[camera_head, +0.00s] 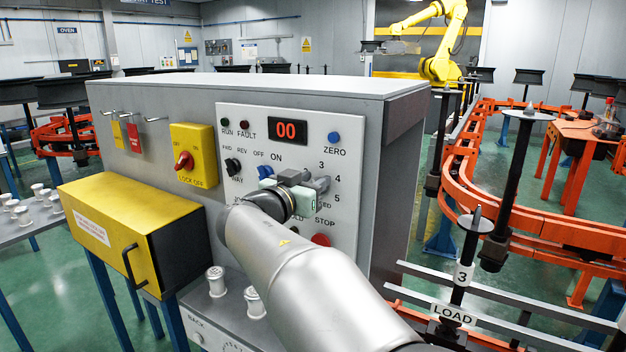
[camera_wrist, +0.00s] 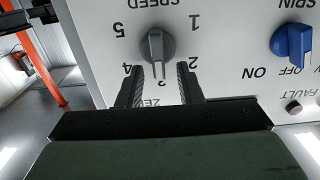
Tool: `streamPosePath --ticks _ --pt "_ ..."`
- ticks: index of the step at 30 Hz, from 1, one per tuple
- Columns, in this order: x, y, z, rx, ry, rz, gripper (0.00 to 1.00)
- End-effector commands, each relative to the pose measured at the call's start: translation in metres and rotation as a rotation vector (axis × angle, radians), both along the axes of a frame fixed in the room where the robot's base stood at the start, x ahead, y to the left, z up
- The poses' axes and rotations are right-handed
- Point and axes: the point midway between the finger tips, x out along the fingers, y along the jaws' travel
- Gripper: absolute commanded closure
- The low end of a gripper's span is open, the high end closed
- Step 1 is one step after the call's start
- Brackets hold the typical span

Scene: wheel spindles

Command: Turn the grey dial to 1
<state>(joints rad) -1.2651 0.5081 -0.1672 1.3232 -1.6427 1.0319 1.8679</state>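The grey dial (camera_wrist: 156,46) is on the white panel, ringed by the numbers 1 to 5 under the word SPEED, all upside down in the wrist view. Its raised grip bar is in line with the 3, which is partly hidden. My gripper (camera_wrist: 159,72) is open, with one dark finger on each side of the dial's lower end in the picture. The fingers look apart from the dial; contact cannot be made out. In the head view my gripper (camera_head: 303,192) is at the panel and covers much of the dial area.
The control panel (camera_head: 345,120) has a red display (camera_head: 290,131) reading 00. A blue SPIN knob (camera_wrist: 293,42) is beside the dial. A red stop button (camera_head: 321,240) is below my gripper. A yellow lock-off switch (camera_head: 194,155) and yellow box (camera_head: 130,222) are at left.

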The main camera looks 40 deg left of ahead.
Motion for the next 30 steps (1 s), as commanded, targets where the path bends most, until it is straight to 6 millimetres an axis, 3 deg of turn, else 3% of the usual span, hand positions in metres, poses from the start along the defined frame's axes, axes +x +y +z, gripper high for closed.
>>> streamPosePath --ticks 4,8,20,30 --pt "0.0 -0.0001 -0.0002 0.0 0.0 0.0 0.67" --pt "-0.0002 -0.0001 -0.0003 0.0 0.0 -0.001 1.0" --pt "0.0004 0.0001 -0.0033 -0.026 0.0 -0.001 1.0" --pt "0.0009 0.0036 -0.0079 -0.218 -0.015 -0.003 1.0"
